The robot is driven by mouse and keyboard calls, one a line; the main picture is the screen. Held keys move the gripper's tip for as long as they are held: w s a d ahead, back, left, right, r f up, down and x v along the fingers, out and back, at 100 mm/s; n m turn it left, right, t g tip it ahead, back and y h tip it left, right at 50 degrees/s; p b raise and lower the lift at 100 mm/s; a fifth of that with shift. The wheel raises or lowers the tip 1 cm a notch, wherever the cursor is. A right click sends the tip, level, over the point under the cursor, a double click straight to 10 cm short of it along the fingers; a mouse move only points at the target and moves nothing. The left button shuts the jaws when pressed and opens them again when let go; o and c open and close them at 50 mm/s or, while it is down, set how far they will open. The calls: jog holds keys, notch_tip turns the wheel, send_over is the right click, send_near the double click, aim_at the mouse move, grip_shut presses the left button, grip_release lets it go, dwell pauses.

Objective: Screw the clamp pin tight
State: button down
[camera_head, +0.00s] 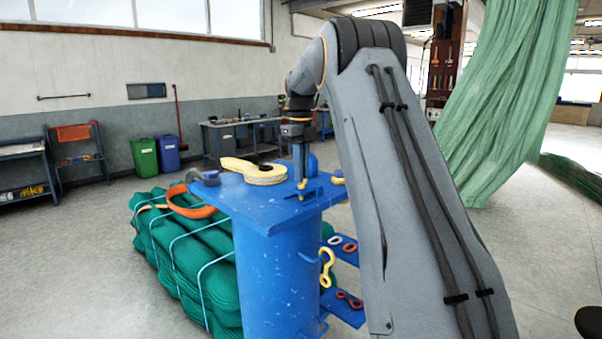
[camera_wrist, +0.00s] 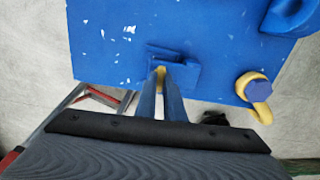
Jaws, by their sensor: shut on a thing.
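My gripper (camera_head: 301,178) points down at the right part of the blue stand's top plate (camera_head: 262,205). In the wrist view my gripper (camera_wrist: 164,82) has its two long fingers close together, shut on a small yellow piece, apparently the clamp pin (camera_wrist: 159,74). The fingers hide most of it, so its seating cannot be told. It sits at a small blue clamp block (camera_wrist: 183,73) near the plate's edge. The pin's yellow also shows faintly in the head view (camera_head: 302,185).
A yellow shackle (camera_wrist: 262,111) with a blue head hangs at the plate's edge, right of my fingers. A thick yellow loop (camera_head: 258,174) lies on the plate's left. Strapped green net bales (camera_head: 170,245) stand left of the stand. A green net (camera_head: 515,100) hangs at right.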

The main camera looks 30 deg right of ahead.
jog(key=shift+w+r+m, duration=0.1)
jog(key=shift+r+m, duration=0.15)
jog(key=shift+m, duration=0.05)
jog(key=c, duration=1.9)
grip_release()
jog(key=shift+o, duration=0.2)
jog(key=shift+f, duration=0.15)
notch_tip(320, 180, up, 8)
jog(key=b, duration=0.2)
jog(key=shift+b, duration=0.35)
jog(key=shift+f, duration=0.1)
